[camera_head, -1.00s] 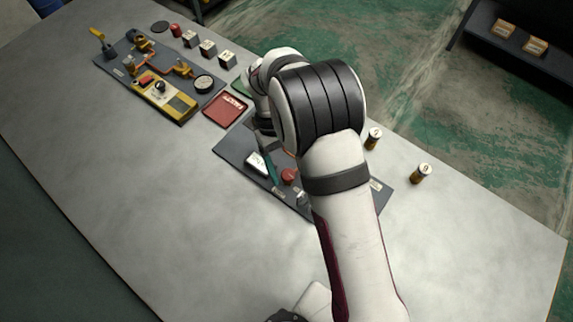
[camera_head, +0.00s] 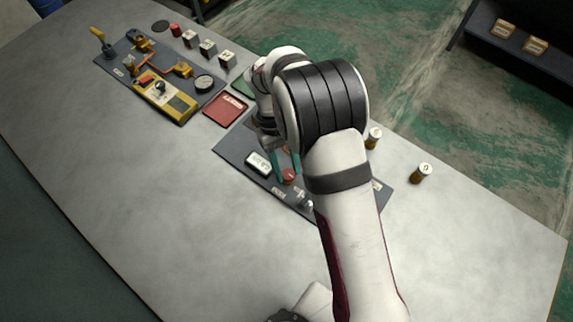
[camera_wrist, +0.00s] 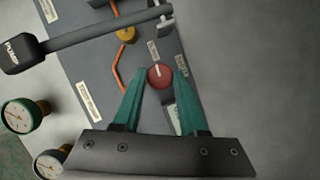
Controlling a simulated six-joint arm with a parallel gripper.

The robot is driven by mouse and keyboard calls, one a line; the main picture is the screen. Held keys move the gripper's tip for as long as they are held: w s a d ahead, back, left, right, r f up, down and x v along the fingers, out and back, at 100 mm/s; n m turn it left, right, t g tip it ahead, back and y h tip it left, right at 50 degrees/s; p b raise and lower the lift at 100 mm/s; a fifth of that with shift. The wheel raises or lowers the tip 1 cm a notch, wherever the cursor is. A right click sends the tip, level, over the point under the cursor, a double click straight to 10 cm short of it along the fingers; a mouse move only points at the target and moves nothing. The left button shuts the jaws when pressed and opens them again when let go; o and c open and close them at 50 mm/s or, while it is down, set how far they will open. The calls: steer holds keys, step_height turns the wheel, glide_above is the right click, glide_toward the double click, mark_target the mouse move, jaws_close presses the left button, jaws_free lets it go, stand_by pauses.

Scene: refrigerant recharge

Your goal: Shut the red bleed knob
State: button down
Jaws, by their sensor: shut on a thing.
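The red bleed knob (camera_wrist: 160,77) is a round knob with a pale pointer line on its top, set on a dark grey panel (camera_wrist: 90,62). It also shows in the head view (camera_head: 289,176), just below my fingers. My gripper (camera_wrist: 160,74) has teal fingers, one on each side of the knob, and is shut on it. The pointer line runs roughly up the picture in the wrist view. In the head view my gripper (camera_head: 286,166) is partly hidden by my arm.
A black PUMP lever (camera_wrist: 75,38) crosses the panel, and round gauges (camera_wrist: 22,115) stand at the left. A white display box (camera_head: 258,163) sits beside the knob. A red tray (camera_head: 225,109) and yellow-black cylinders (camera_head: 421,173) stand on the table. The near table is clear.

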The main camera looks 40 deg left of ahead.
steer(key=m, duration=0.2)
steer(key=m+g+y, duration=0.1)
steer(key=m, duration=0.1)
steer(key=shift+w+d+m, duration=0.15)
steer(key=shift+w+m, duration=0.05)
steer(key=shift+m, duration=0.2)
steer(key=m+g+y, duration=0.1)
steer(key=m, duration=0.2)
steer(key=shift+d+m+y, duration=0.1)
steer(key=shift+m+y, duration=0.2)
steer(key=m, duration=0.2)
steer(key=m+y, duration=0.1)
steer(key=m, duration=0.1)
steer(key=shift+d+m+y, duration=0.15)
steer(key=shift+m+y, duration=0.15)
steer(key=shift+d+m+y, duration=0.1)
steer(key=shift+m+y, duration=0.8)
steer(key=shift+m, duration=1.2)
steer(key=shift+c, duration=2.3)
jaws_free()
